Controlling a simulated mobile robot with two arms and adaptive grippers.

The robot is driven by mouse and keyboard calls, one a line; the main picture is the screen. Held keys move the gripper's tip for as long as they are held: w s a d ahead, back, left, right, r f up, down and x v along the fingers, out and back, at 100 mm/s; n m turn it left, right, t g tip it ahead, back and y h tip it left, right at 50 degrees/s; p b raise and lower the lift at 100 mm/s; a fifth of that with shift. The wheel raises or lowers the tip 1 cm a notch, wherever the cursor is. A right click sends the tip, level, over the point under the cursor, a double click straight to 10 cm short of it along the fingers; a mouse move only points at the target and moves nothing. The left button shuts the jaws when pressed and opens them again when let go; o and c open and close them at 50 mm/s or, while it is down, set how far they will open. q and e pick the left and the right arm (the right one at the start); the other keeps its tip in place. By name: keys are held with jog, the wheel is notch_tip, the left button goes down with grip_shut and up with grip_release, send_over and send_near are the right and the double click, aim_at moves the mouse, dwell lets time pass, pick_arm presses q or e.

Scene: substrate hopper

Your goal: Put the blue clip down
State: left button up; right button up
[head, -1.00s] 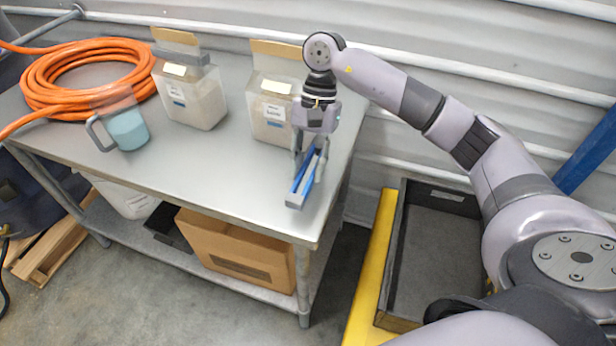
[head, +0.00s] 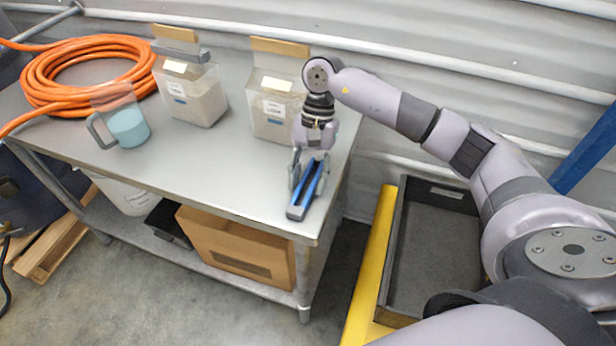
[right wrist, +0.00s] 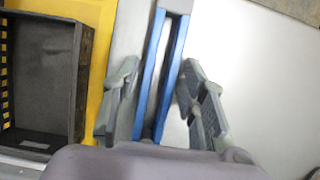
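The blue clip (head: 302,201) lies on the metal table (head: 215,165) near its front right corner. Its two long blue bars also show in the right wrist view (right wrist: 149,80). My right gripper (head: 306,180) is above the clip, with one finger on each side of it. In the right wrist view, the fingers (right wrist: 162,100) are spread and the clip lies between them, with a clear gap at the right finger. My left gripper is out of view.
A jug (head: 128,128) and a coiled orange hose (head: 70,97) are at left. A dark tray (head: 432,245) beside a yellow edge (head: 370,270) lies right of the table.

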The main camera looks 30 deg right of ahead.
jog(key=shift+o, duration=0.4)
jog(key=shift+r, duration=0.1)
jog(key=shift+w+r, duration=0.1)
jog(key=shift+r, duration=0.05)
jog(key=b+v, duration=0.2)
jog(key=v, duration=0.9)
jog(key=shift+d+r, duration=0.15)
jog(key=shift+r, duration=0.15)
jog(key=shift+w, duration=0.1)
